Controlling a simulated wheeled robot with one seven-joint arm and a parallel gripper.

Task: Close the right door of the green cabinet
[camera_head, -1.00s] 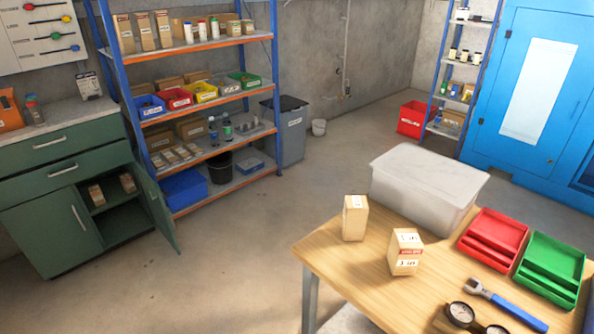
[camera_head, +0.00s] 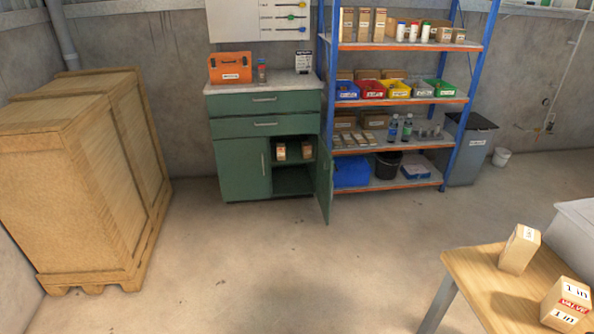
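The green cabinet (camera_head: 236,165) stands against the back wall, left of the shelf rack. It has two drawers on top, both closed, and two doors below. Its left door (camera_head: 240,171) is closed. Its right door (camera_head: 325,175) stands wide open, swung out toward me on its right-hand hinge side and seen nearly edge-on. Inside the open half, two small boxes (camera_head: 280,151) sit on a shelf, with an empty space below. My gripper is not in view.
A large wooden crate (camera_head: 85,180) stands at the left. The blue-and-orange shelf rack (camera_head: 400,102) is close beside the open door. A wooden table (camera_head: 490,290) with boxes is at the lower right. The floor (camera_head: 270,265) before the cabinet is clear.

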